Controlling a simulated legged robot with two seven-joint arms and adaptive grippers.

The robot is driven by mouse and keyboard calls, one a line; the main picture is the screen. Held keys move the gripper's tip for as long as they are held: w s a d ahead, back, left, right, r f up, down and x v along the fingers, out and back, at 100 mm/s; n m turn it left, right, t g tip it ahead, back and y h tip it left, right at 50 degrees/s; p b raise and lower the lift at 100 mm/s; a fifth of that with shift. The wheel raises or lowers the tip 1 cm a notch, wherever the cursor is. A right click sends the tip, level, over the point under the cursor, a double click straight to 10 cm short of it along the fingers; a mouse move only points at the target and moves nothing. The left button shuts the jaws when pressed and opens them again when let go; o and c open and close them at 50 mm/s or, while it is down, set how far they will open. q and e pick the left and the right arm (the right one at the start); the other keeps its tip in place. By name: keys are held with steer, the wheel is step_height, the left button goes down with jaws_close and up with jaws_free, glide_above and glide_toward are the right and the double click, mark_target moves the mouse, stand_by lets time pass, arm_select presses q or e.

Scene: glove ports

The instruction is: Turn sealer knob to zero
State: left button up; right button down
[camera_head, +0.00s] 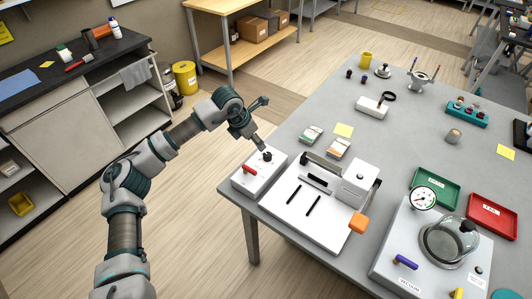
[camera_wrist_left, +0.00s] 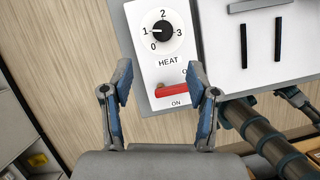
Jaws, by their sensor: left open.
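The sealer's white control box (camera_head: 243,184) stands at the table's near left corner, beside the white sealer (camera_head: 287,222). Its black knob (camera_wrist_left: 164,31) sits on a round dial marked 0 to 3, labelled HEAT; its white mark appears to point left, at 1. The knob also shows in the head view (camera_head: 267,156). A red lever (camera_wrist_left: 175,90) lies below the dial, by the ON label. My left gripper (camera_wrist_left: 160,82) is open and empty, its fingers apart on either side of the lever in the wrist picture, short of the knob. In the head view it is close to the knob. My right gripper is out of view.
An orange-ended handle (camera_head: 358,222) is at the sealer's right. A vacuum unit with gauge and glass dome (camera_head: 452,240), a green tray (camera_head: 434,188) and a red tray (camera_head: 492,214) stand further right. Small packets and a yellow note (camera_head: 343,130) lie behind the sealer.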

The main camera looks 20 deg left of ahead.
arm_select(q)
glide_above(267, 155)
steer(key=s+a, duration=0.2)
steer(key=a, duration=0.1)
step_height(267, 155, down, 5)
steer(key=shift+w+d+r, duration=0.1)
steer(key=shift+r, duration=0.05)
steer(key=d+f, duration=0.1)
steer(key=w+d+f, duration=0.1)
steer(key=f, duration=0.1)
steer(key=d+f, duration=0.1)
steer(key=shift+w+f, duration=0.15)
steer(key=shift+f, duration=0.15)
steer(key=shift+w+d+f, duration=0.15)
steer(key=shift+w+f, duration=0.05)
steer(key=shift+f, duration=0.15)
steer(key=shift+a, duration=0.6)
steer(key=shift+c, duration=0.2)
steer(key=shift+a+f, duration=0.1)
steer(key=shift+a, duration=0.05)
steer(key=c, duration=0.8)
steer(key=shift+s, duration=0.1)
jaws_close()
steer(key=shift+d, duration=0.45)
